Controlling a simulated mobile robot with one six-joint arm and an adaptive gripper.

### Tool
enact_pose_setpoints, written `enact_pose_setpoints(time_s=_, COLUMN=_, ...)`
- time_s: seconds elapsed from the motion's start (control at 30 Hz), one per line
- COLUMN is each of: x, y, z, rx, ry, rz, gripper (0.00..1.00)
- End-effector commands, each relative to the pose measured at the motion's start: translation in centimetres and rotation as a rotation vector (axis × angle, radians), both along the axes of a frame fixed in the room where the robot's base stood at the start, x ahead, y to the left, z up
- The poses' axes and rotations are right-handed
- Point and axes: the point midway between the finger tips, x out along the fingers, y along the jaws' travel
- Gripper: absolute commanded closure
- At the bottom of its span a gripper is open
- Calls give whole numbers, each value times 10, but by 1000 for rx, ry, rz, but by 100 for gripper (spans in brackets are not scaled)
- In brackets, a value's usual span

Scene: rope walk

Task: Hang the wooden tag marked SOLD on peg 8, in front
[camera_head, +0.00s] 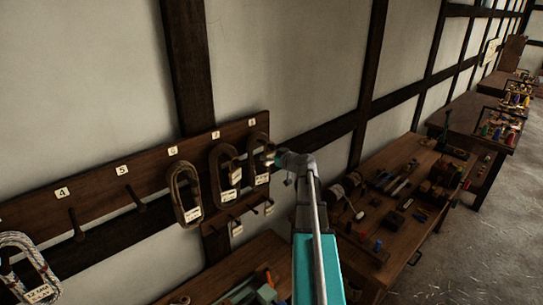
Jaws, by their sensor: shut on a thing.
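My gripper (270,158) is at the peg board's right end, close to the right side of the coil (250,165) under the last label, which I take as 8 (252,122). Peg 8 itself is hidden by the coil and gripper. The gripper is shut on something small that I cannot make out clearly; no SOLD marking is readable. A pale tag (262,179) shows low on that coil, just below the gripper.
The dark peg board (91,205) runs along the wall. Coils hang at labels 6 (185,195) and 7 (223,173); pegs 4 and 5 are bare. Small hooks with pale tags (237,229) sit below. A tool-covered workbench (400,200) stands right.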

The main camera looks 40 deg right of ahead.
Motion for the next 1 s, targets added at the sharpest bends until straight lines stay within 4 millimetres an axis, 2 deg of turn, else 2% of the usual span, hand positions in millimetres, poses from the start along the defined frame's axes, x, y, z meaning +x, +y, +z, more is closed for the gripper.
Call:
enact_pose_setpoints(time_s=0.2, x=0, y=0, z=0, rx=0, ry=0, rz=0, gripper=56)
enact_pose_setpoints(time_s=0.23, x=0, y=0, z=0, rx=0, ry=0, rz=0, gripper=18)
enact_pose_setpoints(time_s=0.33, x=0, y=0, z=0, rx=0, ry=0, rz=0, gripper=0)
enact_pose_setpoints(time_s=1.0, x=0, y=0, z=0, rx=0, ry=0, rz=0, gripper=0)
